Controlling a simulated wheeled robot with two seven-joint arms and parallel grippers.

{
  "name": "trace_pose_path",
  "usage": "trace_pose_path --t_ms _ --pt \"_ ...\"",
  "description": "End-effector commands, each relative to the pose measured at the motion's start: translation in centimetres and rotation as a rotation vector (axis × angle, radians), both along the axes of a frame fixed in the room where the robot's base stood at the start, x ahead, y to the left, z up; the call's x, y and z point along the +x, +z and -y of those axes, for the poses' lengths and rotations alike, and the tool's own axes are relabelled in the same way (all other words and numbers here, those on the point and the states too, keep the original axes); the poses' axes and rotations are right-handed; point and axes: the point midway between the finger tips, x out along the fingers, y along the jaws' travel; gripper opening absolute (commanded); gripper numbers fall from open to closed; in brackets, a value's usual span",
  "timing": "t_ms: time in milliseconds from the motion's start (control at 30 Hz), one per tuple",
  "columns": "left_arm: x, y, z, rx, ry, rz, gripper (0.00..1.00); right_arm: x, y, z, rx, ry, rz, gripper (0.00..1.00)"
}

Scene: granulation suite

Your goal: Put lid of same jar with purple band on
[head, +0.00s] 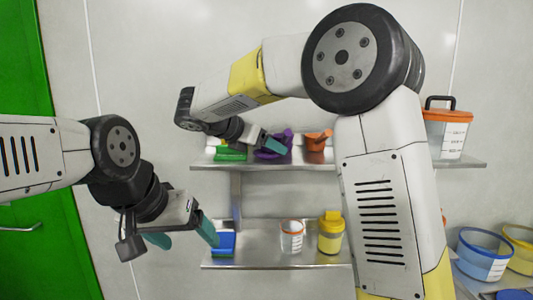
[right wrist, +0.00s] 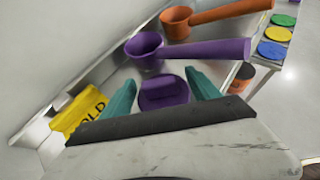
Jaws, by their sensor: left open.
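A purple lid (right wrist: 163,98) with a raised grip lies on the shelf in the right wrist view, between the two teal fingers of my right gripper (right wrist: 158,92). The fingers stand apart, with the lid beyond and between them. In the head view my right gripper (head: 262,141) is at the upper shelf, by a purple item (head: 285,141) that it partly covers. My left gripper (head: 182,232) is open and empty, left of the lower shelf. I cannot make out a jar with a purple band in either view.
A purple scoop (right wrist: 190,50) and an orange scoop (right wrist: 210,18) lie beyond the lid. A yellow sign (right wrist: 78,110) stands left. The lower shelf (head: 265,261) holds an orange-rimmed jar (head: 291,240) and a yellow jar (head: 331,238). Blue-rimmed (head: 484,258) and yellow-rimmed (head: 522,258) containers stand lower right.

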Motion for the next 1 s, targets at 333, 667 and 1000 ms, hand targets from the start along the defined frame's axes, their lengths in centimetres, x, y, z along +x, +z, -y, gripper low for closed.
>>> trace_pose_path --t_ms 333,667,1000 --pt "0.0 0.0 0.0 0.000 0.000 0.000 0.79 0.0 0.0 0.0 0.000 0.000 0.000 0.20" --pt "0.0 0.0 0.0 0.000 0.000 0.000 0.79 -0.9 0.6 -0.1 0.001 0.002 0.000 0.20" --pt "0.0 0.0 0.0 0.000 0.000 0.000 0.79 -7.2 0.7 0.0 0.001 0.003 0.001 0.20"
